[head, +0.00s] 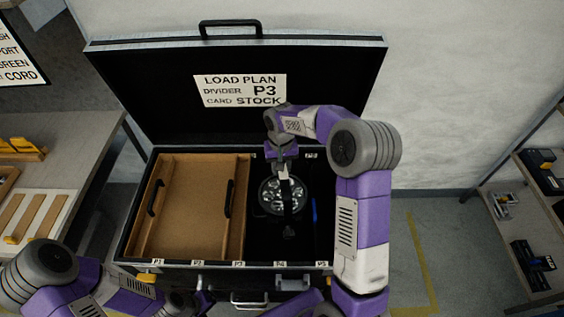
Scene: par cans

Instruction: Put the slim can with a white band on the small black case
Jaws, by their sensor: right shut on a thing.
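A round black par can (272,194) with a face of several clear lenses shows inside the right part of a large open case. My right gripper (284,174) reaches down from above and is shut on this can at its upper edge. I cannot make out a white band on it, and its body is mostly hidden below the face. My left arm shows at the bottom left, but its gripper is not visible. I cannot tell which thing is the small black case; a black box (538,160) lies on the right shelf.
The large case (120,262) has its lid (140,85) raised behind, with a load plan label (240,90). Brown divider panels (190,215) fill its left part. A bench (85,160) stands left, and a shelf (535,215) with dark boxes (530,265) right. Floor between is clear.

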